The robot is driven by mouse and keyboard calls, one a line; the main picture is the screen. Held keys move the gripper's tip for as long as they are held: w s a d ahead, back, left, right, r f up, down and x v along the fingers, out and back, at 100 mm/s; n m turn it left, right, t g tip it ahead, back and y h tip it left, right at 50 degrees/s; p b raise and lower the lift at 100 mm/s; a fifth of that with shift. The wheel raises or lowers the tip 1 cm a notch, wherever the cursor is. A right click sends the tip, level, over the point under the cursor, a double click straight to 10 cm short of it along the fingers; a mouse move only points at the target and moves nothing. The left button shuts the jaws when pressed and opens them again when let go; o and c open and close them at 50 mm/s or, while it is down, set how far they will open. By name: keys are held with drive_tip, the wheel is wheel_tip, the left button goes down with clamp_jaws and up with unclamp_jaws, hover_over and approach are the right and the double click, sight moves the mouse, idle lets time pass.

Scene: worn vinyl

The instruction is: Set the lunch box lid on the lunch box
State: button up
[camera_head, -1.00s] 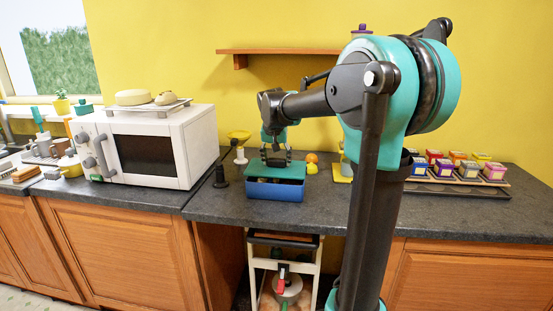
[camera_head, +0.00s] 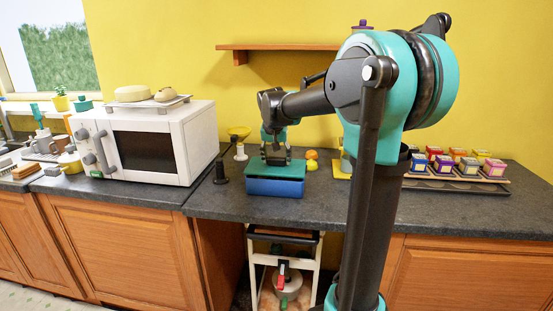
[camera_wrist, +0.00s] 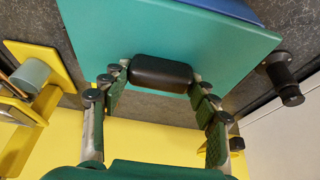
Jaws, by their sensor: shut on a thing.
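The lunch box lid (camera_head: 287,173) is a flat teal slab with a black handle, which fills the upper middle of the wrist view (camera_wrist: 150,30). My gripper (camera_head: 276,159) is shut on the lid's handle; in the wrist view its fingers (camera_wrist: 160,84) sit on both sides of the black handle. The blue lunch box (camera_head: 275,187) stands on the dark counter directly under the lid. The lid covers its opening, and a blue strip of the box shows past the lid's edge in the wrist view (camera_wrist: 236,9). I cannot tell whether the lid rests fully on the rim.
A white microwave (camera_head: 150,145) stands left, with a black pepper mill-like object (camera_head: 221,172) between it and the box. An orange (camera_head: 311,154) and a lemon (camera_head: 312,166) lie right of the box. A rack of colourful small boxes (camera_head: 455,176) is farther right.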

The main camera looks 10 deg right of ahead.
drive_tip(key=shift+f, duration=0.65)
idle(1.0)
drive_tip(key=o, duration=1.3)
drive_tip(key=shift+o, duration=0.2)
drive_tip(key=o, duration=0.3)
drive_tip(key=shift+o, duration=0.2)
drive_tip(key=shift+r, duration=0.15)
drive_tip(key=shift+v, duration=3.35)
drive_tip(key=shift+s, duration=0.1)
